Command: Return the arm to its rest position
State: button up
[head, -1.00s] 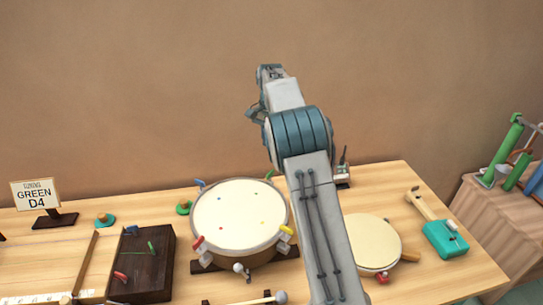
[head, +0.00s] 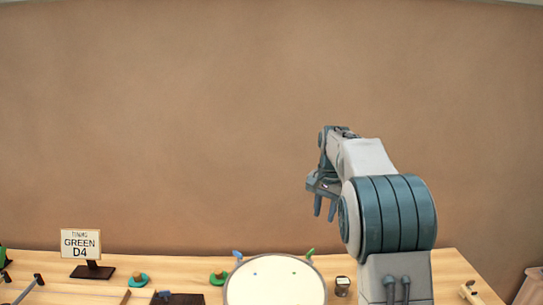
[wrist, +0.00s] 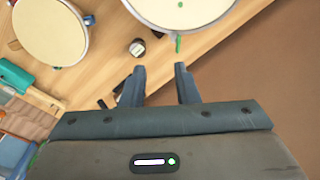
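My arm is raised on the right side of the head view, bent at a large teal joint. My gripper (head: 325,208) hangs from its end in front of the bare wall, above the back of the table. In the wrist view my gripper (wrist: 160,84) shows two dark fingers spread apart with nothing between them. It is open and empty, clear of the table and the drums.
A large drum (head: 275,285) stands on the table (head: 190,264); its rim also shows in the wrist view (wrist: 180,8). A smaller drum (wrist: 50,30) lies beyond. A "GREEN D4" sign (head: 80,243) stands at left. A small dark jar (head: 342,287) sits beside the large drum.

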jog(key=s+f+n+t, duration=0.1)
jog(key=s+f+n, duration=0.1)
jog(key=s, duration=1.5)
jog(key=s+a+f+n+t, duration=0.1)
jog(key=s+n, duration=0.4)
jog(key=s, duration=1.2)
jog(key=shift+s+f+n+t, duration=0.2)
jog(key=shift+f+n+t, duration=0.1)
jog(key=shift+f, duration=0.3)
jog(key=shift+s, duration=0.1)
